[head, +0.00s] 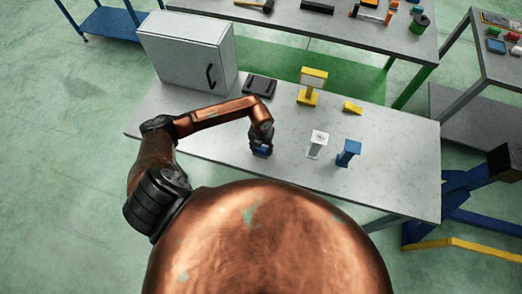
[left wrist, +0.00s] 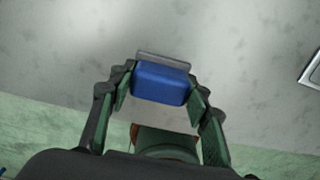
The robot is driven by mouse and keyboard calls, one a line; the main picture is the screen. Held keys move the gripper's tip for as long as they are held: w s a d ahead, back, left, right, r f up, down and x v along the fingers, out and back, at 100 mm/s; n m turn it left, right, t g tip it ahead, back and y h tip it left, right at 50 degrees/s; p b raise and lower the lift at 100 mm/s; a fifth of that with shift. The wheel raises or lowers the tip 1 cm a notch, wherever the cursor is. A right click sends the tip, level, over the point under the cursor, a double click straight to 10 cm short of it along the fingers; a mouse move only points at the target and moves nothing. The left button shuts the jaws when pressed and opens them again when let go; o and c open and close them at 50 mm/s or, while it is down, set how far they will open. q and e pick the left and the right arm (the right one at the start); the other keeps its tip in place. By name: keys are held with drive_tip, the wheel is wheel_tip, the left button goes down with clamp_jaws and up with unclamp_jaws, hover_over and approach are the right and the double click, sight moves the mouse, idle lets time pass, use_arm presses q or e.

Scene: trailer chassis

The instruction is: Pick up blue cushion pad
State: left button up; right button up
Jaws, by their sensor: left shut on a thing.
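The blue cushion pad (left wrist: 160,84) is a small blue block between the two fingers of my left gripper (left wrist: 160,92) in the left wrist view. A thin grey piece shows along its far edge. In the head view my left gripper (head: 261,148) points down over the grey table (head: 210,150), and a bit of the blue pad (head: 262,151) shows at its tips. The fingers are shut on the pad's two sides. I cannot tell whether the pad touches the table. My right gripper is in neither view.
Right of the gripper stand a white-topped post (head: 317,143) and a blue post (head: 348,153). Behind are a black tray (head: 259,86), a yellow stand (head: 310,88) and a yellow wedge (head: 352,107). A grey cabinet (head: 187,52) fills the back left. The table's right end is clear.

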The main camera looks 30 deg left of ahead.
use_arm(q)
drive_tip(key=shift+w+r+b, duration=0.1)
drive_tip(key=shift+r+b, duration=0.2)
drive_tip(key=shift+r, duration=0.25)
drive_tip(key=s+d+r+b, duration=0.2)
drive_tip(key=s+r, duration=0.4)
drive_tip(key=s+d+r+b, duration=0.1)
drive_tip(key=s+d+r, duration=0.2)
drive_tip(key=s+r, duration=0.3)
drive_tip(key=shift+s+d+b, duration=0.3)
drive_tip(key=shift+s+b, duration=0.1)
drive_tip(key=shift+s, duration=0.1)
drive_tip(key=o, duration=0.6)
drive_tip(key=c, duration=0.4)
drive_tip(key=shift+o, duration=0.2)
